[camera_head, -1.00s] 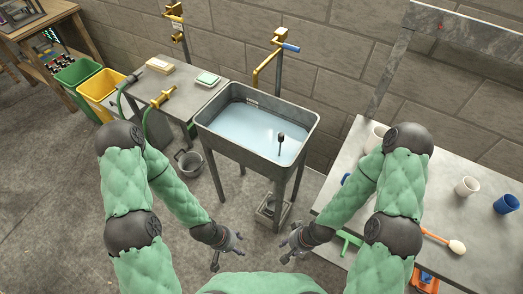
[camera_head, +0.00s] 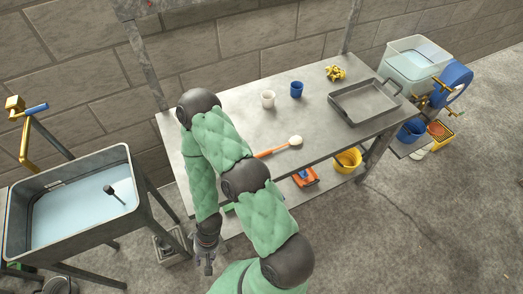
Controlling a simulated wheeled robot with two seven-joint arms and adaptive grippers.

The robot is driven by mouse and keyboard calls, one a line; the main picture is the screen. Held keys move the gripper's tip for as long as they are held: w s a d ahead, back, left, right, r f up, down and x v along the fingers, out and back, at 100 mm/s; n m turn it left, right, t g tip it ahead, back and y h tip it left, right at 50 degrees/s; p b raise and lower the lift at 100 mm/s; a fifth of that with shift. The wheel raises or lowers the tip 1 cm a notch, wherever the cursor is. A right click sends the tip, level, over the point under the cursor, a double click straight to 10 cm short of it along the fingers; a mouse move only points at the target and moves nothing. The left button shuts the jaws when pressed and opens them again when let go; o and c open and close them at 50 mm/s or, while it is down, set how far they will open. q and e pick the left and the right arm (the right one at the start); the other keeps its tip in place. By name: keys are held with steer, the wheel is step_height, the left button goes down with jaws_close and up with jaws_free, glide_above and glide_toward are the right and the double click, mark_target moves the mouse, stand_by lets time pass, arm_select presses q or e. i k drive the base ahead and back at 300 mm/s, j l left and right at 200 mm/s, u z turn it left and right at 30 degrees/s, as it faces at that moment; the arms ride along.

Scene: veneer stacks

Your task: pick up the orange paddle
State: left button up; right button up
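The orange paddle (camera_head: 272,151), with a thin orange handle and a rounded cream head, lies on the grey table. The handle's left end is close to my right arm in the picture and may be partly hidden by it. My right gripper (camera_head: 205,264) hangs low in front of the table, well apart from the paddle. It is empty and its fingers look spread. A dark part of what looks like my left gripper (camera_head: 60,286) shows at the bottom left edge, mostly cut off, so its fingers cannot be judged.
The table (camera_head: 235,103) also bears a white cup (camera_head: 268,99), a blue cup (camera_head: 296,89), yellow crumpled material (camera_head: 336,72) and a metal tray (camera_head: 364,103). A yellow bucket (camera_head: 346,161) and an orange item (camera_head: 305,177) are below. A water-filled sink (camera_head: 129,160) stands left. Floor in front is clear.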

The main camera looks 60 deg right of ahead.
mark_target(295, 141)
steer(key=z, duration=0.5)
steer(key=l+z, duration=0.1)
steer(key=z, duration=0.85)
steer(key=l+z, duration=0.1)
steer(key=z, duration=0.4)
steer(key=i, duration=0.05)
